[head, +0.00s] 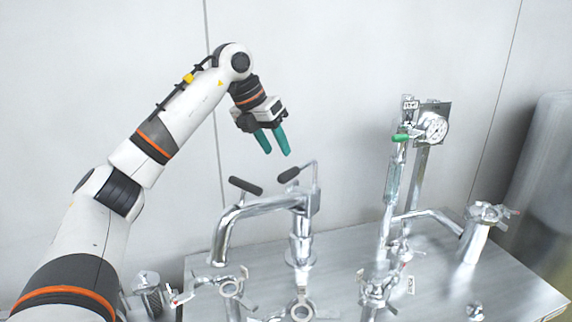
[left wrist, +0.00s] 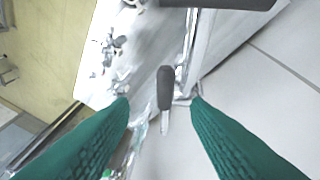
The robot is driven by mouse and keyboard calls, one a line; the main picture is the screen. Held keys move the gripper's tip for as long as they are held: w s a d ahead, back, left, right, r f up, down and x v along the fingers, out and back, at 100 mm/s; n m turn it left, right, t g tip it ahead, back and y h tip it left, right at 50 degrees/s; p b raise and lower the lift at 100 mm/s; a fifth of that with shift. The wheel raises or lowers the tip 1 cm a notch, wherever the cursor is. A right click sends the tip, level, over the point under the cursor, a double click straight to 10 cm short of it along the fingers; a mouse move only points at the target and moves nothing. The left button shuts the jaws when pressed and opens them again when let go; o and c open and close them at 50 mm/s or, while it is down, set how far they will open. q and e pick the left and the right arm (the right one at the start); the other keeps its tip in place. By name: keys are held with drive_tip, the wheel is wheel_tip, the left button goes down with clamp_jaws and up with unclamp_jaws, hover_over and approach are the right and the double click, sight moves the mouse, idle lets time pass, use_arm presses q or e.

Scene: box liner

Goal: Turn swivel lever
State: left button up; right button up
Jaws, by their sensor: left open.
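A curved chrome pipe (head: 255,208) stands on the metal table with two black-handled levers at its top. One black handle (head: 245,186) is on the left, and the other black handle (head: 289,175) is on the right; I cannot tell which is the swivel lever. My left gripper (head: 276,152) is open and empty, with green fingers pointing down above the handles. In the left wrist view, one black handle (left wrist: 166,88) shows between the fingertips, apparently apart from them. Another dark handle (left wrist: 228,4) is at the top edge. My right gripper is out of view.
A pressure gauge (head: 433,127) and a green-handled valve (head: 400,138) stand on upright pipes to the right. Several chrome valves and fittings line the front of the metal table (head: 340,247). A pale wall is behind; the air around my left gripper is clear.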

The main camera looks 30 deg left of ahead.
sight(288, 171)
use_arm(q)
drive_tip(key=x, duration=0.3)
drive_tip(key=a+x, duration=0.1)
drive_tip(key=shift+w+d+f, duration=0.1)
drive_tip(key=shift+w+f, duration=0.05)
drive_tip(key=shift+w, duration=0.1)
drive_tip(key=p+x, duration=0.1)
drive_tip(key=x, duration=0.2)
drive_tip(key=shift+d+f, duration=0.1)
drive_tip(key=shift+d, duration=0.05)
drive_tip(key=shift+w+f, duration=0.15)
drive_tip(key=shift+c, duration=0.9)
clamp_jaws()
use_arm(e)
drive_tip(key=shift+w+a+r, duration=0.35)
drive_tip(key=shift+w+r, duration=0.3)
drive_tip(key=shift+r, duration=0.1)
